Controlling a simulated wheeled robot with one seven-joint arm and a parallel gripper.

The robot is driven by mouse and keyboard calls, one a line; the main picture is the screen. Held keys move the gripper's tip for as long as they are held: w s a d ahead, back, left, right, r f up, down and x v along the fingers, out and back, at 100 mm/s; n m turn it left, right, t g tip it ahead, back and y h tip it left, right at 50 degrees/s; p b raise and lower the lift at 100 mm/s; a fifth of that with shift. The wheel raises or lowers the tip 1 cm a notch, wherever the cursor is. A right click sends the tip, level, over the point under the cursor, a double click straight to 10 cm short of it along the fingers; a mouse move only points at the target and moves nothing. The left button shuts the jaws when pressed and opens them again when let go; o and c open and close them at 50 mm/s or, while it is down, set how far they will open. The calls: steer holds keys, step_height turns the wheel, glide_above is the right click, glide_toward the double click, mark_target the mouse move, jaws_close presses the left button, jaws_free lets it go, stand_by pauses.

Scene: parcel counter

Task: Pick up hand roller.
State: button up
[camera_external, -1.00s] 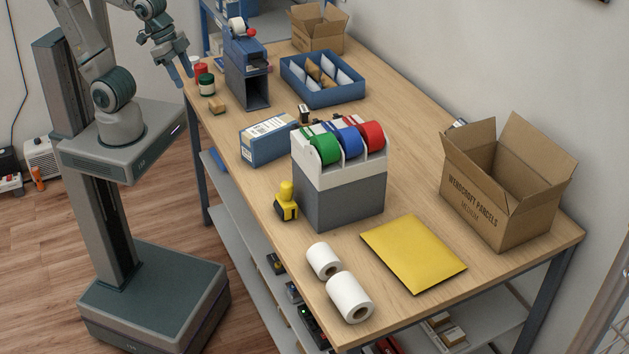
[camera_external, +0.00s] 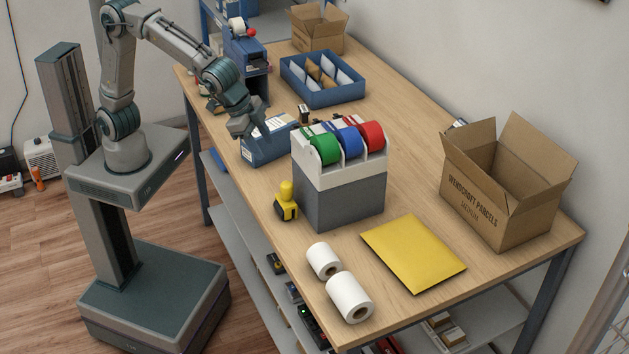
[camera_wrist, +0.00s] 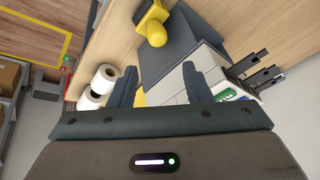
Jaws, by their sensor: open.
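A small yellow and black tool (camera_external: 286,202), which I take to be the hand roller, stands at the left edge of the counter beside the grey tape dispenser (camera_external: 340,195). In the wrist view its yellow knob (camera_wrist: 157,34) shows at the top, beyond my fingers. My gripper (camera_external: 252,133) is open and empty above the blue box (camera_external: 262,150), behind and to the left of the tool and apart from it. In the wrist view the two fingers of my gripper (camera_wrist: 158,85) frame part of the dispenser.
The dispenser holds green, blue and red tape rolls. Two white rolls (camera_external: 348,297) and a yellow envelope (camera_external: 414,253) lie towards the front. An open carton (camera_external: 490,205) stands at the right. A blue tray (camera_external: 322,95) stands behind. The middle right of the counter is clear.

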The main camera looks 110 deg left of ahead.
steer(key=p, duration=0.1)
glide_above(284, 184)
steer(key=s, duration=0.2)
steer(key=f, duration=0.7)
steer(key=shift+w+d+f, duration=0.15)
steer(key=shift+d+f, duration=0.05)
steer(key=shift+f, duration=0.2)
steer(key=shift+s+p+x, duration=0.1)
steer(key=shift+p+x, duration=0.35)
steer(key=shift+x, duration=0.95)
steer(key=shift+s+p+x, duration=0.15)
steer(key=shift+p+x, duration=0.25)
steer(key=shift+x, duration=1)
steer(key=shift+d+f, duration=0.1)
steer(key=shift+d, duration=0.05)
steer(key=c, duration=0.8)
